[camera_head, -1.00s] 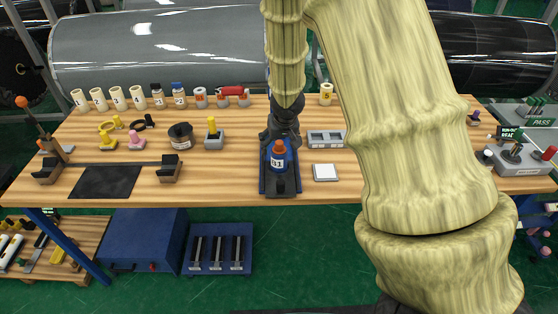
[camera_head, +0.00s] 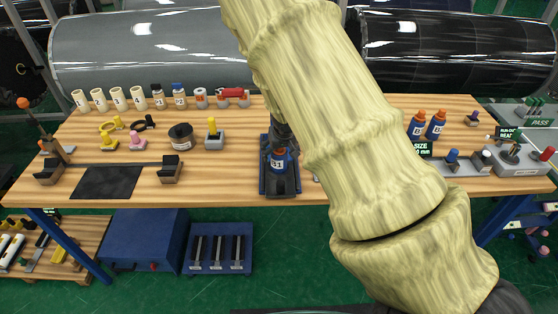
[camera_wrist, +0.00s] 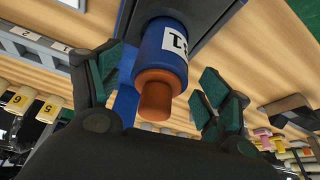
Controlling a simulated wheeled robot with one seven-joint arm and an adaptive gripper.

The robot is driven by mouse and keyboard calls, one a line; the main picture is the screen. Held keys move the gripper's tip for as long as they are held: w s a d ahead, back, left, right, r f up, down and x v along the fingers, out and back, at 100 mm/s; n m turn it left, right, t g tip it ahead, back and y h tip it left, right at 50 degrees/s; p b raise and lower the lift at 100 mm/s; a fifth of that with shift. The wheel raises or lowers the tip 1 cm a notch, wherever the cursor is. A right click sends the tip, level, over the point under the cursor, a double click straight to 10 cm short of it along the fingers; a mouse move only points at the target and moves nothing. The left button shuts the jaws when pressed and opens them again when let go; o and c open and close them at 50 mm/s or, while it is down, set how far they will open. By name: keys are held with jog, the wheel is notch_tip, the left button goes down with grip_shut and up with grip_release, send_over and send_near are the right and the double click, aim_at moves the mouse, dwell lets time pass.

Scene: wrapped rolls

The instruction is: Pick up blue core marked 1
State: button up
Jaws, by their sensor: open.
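The blue core marked 1 (camera_head: 278,164) stands upright in a dark tray (camera_head: 266,190) at the middle of the bench. It has an orange end, and its white label seems to read B1. In the wrist view the blue core (camera_wrist: 158,48) shows close up, its orange plug towards the camera. My gripper (camera_wrist: 163,88) is open, with green-padded fingers on either side of the core. I see no clear contact. In the head view my gripper (camera_head: 277,138) is mostly hidden behind my arm, close to the core's top.
Two other blue cores with orange ends (camera_head: 426,125) stand at the right. Pale rolls, jars and tools line the left and back. A grey control box (camera_head: 518,160) sits at the right edge. Bare wood lies left of the tray. My arm hides the bench to its right.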

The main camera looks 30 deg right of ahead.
jog(key=shift+x, duration=0.9)
jog(key=shift+s, duration=0.1)
jog(key=shift+c, duration=0.2)
jog(key=c, duration=1.3)
jog(key=shift+o, duration=0.2)
